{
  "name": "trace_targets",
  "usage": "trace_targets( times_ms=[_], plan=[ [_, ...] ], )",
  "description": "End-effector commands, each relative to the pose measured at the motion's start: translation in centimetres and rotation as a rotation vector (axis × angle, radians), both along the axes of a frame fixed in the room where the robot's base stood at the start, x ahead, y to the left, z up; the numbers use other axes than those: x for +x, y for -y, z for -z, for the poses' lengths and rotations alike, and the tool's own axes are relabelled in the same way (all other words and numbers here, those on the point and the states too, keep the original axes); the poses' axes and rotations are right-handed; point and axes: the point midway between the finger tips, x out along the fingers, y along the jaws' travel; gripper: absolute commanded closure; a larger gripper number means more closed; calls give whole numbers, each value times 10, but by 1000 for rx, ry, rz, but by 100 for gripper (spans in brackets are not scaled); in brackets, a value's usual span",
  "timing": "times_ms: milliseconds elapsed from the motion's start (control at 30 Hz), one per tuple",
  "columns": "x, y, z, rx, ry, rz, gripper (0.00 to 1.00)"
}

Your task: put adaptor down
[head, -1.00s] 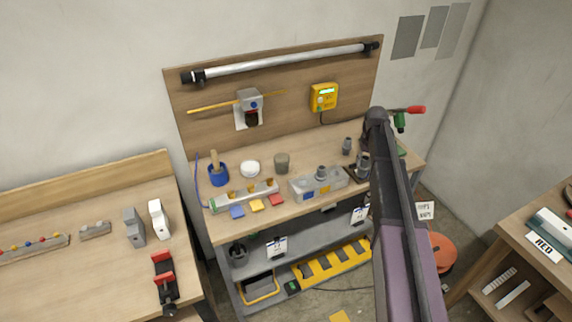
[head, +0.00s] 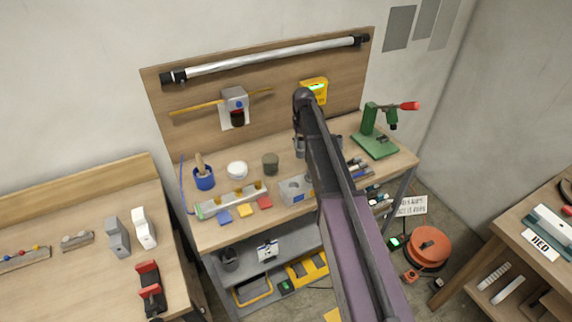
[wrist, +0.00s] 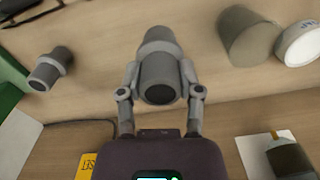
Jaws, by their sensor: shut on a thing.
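My gripper (wrist: 160,76) is shut on a grey stepped cylindrical adaptor (wrist: 158,50) in the wrist view, one finger on each side. The adaptor is over the wooden bench (wrist: 100,45), between a grey-brown cup (wrist: 250,35) and a second grey stepped piece (wrist: 49,69) standing on the bench. I cannot tell whether the held adaptor touches the bench. In the head view my arm hides most of the gripper, and a little grey shows beside the arm near the back of the bench.
A white bowl (head: 237,169) and blue pot (head: 204,177) stand left of the cup. A metal block (head: 294,190) is in front, partly behind my arm. A green press (head: 374,143) stands at the right. A yellow box (head: 314,88) and grey switch box (head: 235,99) hang on the backboard.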

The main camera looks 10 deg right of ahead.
Motion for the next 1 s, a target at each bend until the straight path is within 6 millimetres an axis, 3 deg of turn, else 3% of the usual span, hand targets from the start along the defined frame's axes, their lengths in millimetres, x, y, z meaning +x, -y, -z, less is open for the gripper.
trace_targets(
  times_ms=[667,1000],
  plan=[
    [0,-3,-1,0,0,-4,100],
    [0,-2,-26,0,0,-42,100]
  ],
)
